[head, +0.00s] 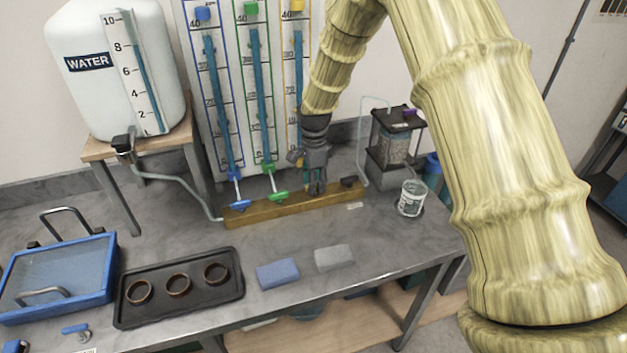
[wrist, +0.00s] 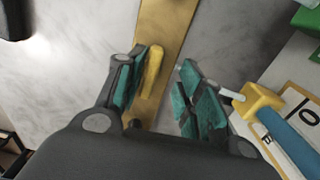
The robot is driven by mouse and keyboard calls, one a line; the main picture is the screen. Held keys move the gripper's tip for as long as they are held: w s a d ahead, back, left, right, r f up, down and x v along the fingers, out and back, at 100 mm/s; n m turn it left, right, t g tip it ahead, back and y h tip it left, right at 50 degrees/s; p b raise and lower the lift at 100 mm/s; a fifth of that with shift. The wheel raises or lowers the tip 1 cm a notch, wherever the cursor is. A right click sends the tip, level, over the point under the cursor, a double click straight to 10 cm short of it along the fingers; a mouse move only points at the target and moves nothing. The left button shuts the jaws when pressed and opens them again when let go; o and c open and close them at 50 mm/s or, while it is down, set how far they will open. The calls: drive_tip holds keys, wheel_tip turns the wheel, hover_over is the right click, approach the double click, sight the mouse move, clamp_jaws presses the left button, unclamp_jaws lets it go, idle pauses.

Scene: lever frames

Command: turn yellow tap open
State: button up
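In the wrist view the yellow tap's handle (wrist: 153,72) is a rounded yellow lever over the wooden bar (wrist: 157,28). My gripper (wrist: 160,88) is open around it, with teal-padded fingers. The handle lies close to the left finger; I cannot tell whether they touch. A clear gap separates it from the right finger. A yellow fitting (wrist: 260,101) on a blue tube lies right of the right finger. In the head view my gripper (head: 316,188) is low at the right part of the wooden bar (head: 330,202) and hides the yellow handle.
The blue tap (head: 240,204) and green tap (head: 278,196) stand left of my gripper on the same bar. A beaker (head: 411,198) and a dark-framed container (head: 395,145) are to the right. A black tray (head: 190,305) and two sponge-like blocks (head: 277,273) lie in front.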

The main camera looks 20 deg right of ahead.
drive_tip(key=shift+s+r, duration=0.25)
drive_tip(key=shift+s, duration=0.3)
drive_tip(key=shift+s+r, duration=0.25)
drive_tip(key=shift+s, duration=0.25)
drive_tip(key=shift+w+f, duration=0.5)
drive_tip(key=shift+w, duration=0.05)
drive_tip(key=c, duration=0.5)
clamp_jaws()
drive_tip(key=shift+s+r, duration=0.1)
